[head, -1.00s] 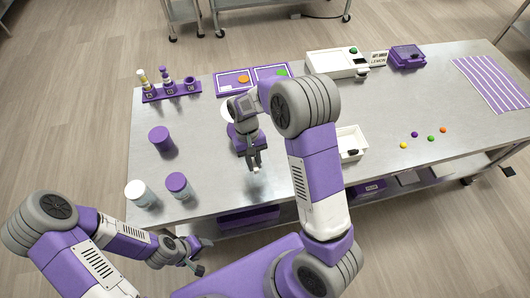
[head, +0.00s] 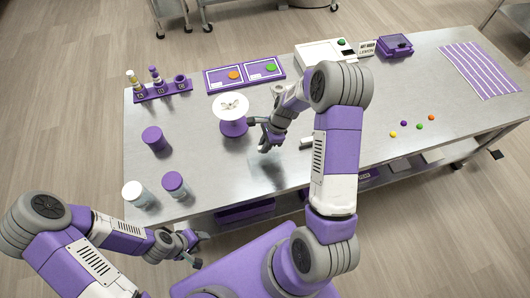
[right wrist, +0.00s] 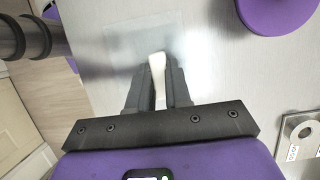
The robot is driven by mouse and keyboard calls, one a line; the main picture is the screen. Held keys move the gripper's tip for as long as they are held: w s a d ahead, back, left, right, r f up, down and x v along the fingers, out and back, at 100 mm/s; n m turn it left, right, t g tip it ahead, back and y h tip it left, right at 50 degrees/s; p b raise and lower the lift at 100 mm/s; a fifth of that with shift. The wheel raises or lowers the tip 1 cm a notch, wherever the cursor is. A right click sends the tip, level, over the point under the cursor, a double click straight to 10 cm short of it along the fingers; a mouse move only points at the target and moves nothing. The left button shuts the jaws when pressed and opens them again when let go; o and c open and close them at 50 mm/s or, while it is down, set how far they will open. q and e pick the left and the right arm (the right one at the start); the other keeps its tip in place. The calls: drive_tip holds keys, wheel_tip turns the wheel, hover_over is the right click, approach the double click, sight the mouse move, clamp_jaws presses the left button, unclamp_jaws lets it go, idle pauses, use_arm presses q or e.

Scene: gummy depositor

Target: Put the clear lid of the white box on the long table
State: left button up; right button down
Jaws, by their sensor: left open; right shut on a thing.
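The clear lid (right wrist: 118,40) is a see-through square pane with a white handle (right wrist: 157,75) in the right wrist view. My right gripper (head: 265,143) is shut on that handle, over the front part of the long table (head: 225,168). In the head view the lid shows only faintly (head: 266,166) below the fingers. I cannot tell whether it touches the tabletop. My left gripper (head: 199,248) is open and empty, off the table's front edge.
A white dish on a purple stand (head: 232,112) is just left of my right gripper. Purple-lidded (head: 173,182) and white-lidded (head: 135,191) jars stand at the front left. Several small coloured balls (head: 404,124) lie to the right. Bare metal lies between the jars and the gripper.

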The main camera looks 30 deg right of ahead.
drive_tip(key=shift+f+b, duration=0.3)
drive_tip(key=shift+f, duration=2)
drive_tip(key=shift+f, duration=0.1)
drive_tip(key=c, duration=1.1)
unclamp_jaws()
drive_tip(key=shift+o, duration=0.2)
